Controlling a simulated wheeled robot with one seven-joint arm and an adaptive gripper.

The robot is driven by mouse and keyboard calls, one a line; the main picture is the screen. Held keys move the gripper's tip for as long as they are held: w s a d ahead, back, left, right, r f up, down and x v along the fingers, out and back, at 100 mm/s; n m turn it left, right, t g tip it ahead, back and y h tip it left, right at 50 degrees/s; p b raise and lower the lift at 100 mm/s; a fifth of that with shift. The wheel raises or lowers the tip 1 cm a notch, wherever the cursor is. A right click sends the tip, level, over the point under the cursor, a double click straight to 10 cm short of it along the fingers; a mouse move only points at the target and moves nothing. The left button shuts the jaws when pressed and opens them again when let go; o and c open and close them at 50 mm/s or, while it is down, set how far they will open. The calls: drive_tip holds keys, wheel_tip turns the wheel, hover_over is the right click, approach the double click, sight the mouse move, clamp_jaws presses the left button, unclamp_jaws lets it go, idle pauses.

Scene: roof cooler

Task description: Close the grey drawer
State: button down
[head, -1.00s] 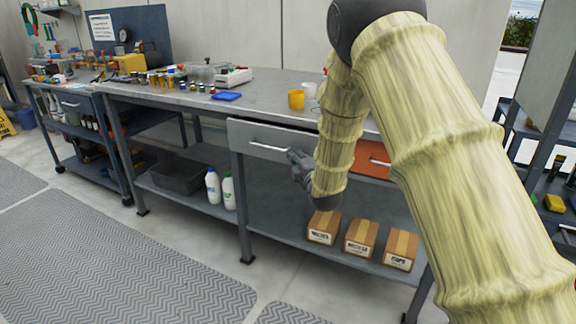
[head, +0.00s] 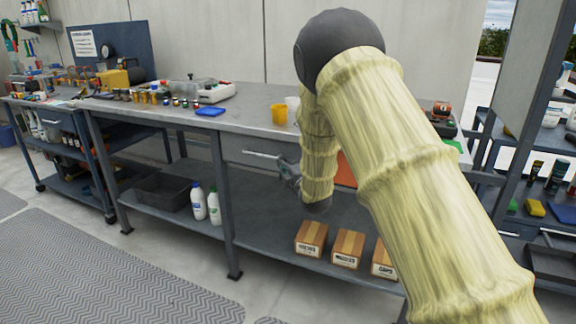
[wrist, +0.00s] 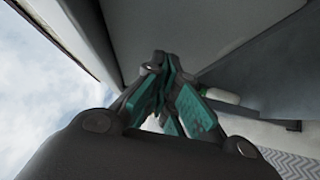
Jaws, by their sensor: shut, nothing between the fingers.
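The grey drawer (head: 240,149) is in the workbench front, left of an orange drawer (head: 346,171). Its front looks about flush under the benchtop and is in shade; a small remaining gap cannot be ruled out. Its bar handle (head: 262,154) shows on the front. My gripper (head: 284,168) is at the right part of the grey drawer front, just right of the handle, and partly hides it. In the wrist view the fingers (wrist: 168,68) are together and empty, with their tips close to a grey surface. Whether they touch it cannot be told.
The benchtop (head: 250,121) carries a yellow cup (head: 279,115), a blue tray (head: 210,111) and small jars. The lower shelf (head: 262,246) holds cardboard boxes (head: 311,237), white bottles (head: 198,201) and a dark bin (head: 161,189). Open floor lies in front.

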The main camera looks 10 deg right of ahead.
drive_tip(key=s+p, duration=0.2)
drive_tip(key=s, duration=1)
drive_tip(key=s+d+f+m+g+h, duration=0.1)
drive_tip(key=s+f+m+g, duration=0.15)
drive_tip(key=s+f, duration=0.5)
drive_tip(key=s+d+f+m+g+h, duration=0.15)
drive_tip(key=s+f+m, duration=0.25)
drive_tip(key=f, duration=0.7)
drive_tip(key=s+d+f+m+g, duration=0.1)
drive_tip(key=s+f+m+g, duration=0.2)
drive_tip(key=s+f, duration=0.45)
drive_tip(key=s+f+m+g, duration=0.4)
drive_tip(key=s+f, duration=0.4)
drive_tip(key=s, duration=0.4)
drive_tip(key=s+f+m+g, duration=0.3)
drive_tip(key=s+f, duration=0.4)
drive_tip(key=s, duration=0.4)
drive_tip(key=s+f+m+g, duration=0.2)
drive_tip(key=s+m+g, duration=0.2)
drive_tip(key=s, duration=1)
wheel_tip(320, 180, up, 24)
drive_tip(key=p, duration=2.3)
drive_tip(key=shift+w+a+p, duration=0.15)
drive_tip(key=shift+a+p, duration=0.2)
drive_tip(key=shift+a, duration=0.1)
